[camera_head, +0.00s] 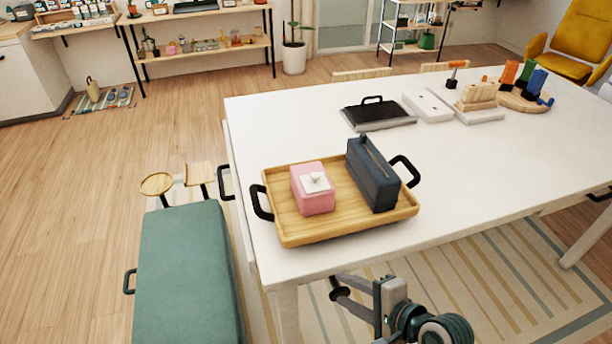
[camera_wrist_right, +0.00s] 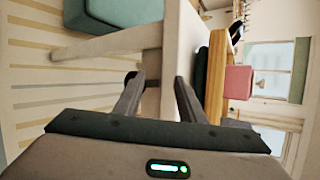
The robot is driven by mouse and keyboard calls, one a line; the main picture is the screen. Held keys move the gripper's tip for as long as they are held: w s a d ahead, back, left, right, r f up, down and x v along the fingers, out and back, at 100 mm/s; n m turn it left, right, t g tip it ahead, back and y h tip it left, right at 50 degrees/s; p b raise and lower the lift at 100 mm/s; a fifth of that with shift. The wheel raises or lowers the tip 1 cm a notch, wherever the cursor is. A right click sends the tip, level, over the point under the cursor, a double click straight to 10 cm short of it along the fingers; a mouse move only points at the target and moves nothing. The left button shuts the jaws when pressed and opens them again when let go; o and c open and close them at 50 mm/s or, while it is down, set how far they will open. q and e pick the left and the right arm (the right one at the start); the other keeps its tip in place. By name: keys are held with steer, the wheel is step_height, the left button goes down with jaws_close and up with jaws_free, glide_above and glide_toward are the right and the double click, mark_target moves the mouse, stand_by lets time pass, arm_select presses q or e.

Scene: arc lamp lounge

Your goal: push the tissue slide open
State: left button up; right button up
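A dark blue box (camera_head: 374,175) with a slot along its top, seemingly the tissue box, stands upright on the right side of a wooden tray (camera_head: 285,232). I cannot tell how far its slide is open. A pink box (camera_head: 313,196) with a white knobbed lid stands to its left; it also shows in the right wrist view (camera_wrist_right: 238,83). My right gripper (camera_head: 340,287) is in front of the table's near edge, below the tray and apart from it. In the right wrist view its two fingers (camera_wrist_right: 157,82) are spread with nothing gripped. My left gripper is out of view.
The tray, with black handles, sits at the near left of the white table (camera_head: 465,165). A black lidded case (camera_head: 378,115), pale blocks and a coloured peg toy (camera_head: 520,85) stand farther back. A green bench (camera_head: 187,270) is on the left. The table's front right is clear.

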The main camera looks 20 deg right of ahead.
mark_target(318, 179)
steer(key=w+d+r+m+t, duration=0.2)
steer(key=w+r+m+t, duration=0.1)
steer(key=r+m, duration=0.4)
steer(key=w+d+r+m+t+y, duration=0.1)
steer(key=w+d+r+m+t, duration=0.1)
steer(key=r+m, duration=0.5)
steer(key=shift+w+d+r+m+t, duration=0.25)
steer(key=shift+w+r+m+t, duration=0.1)
steer(key=shift+w+m+t, duration=0.4)
steer(key=p+x, duration=0.3)
steer(key=x, duration=1.2)
steer(key=shift+w+a+p, duration=0.15)
steer(key=shift+w+p, duration=0.15)
steer(key=shift+p, duration=0.1)
steer(key=shift+x, duration=0.8)
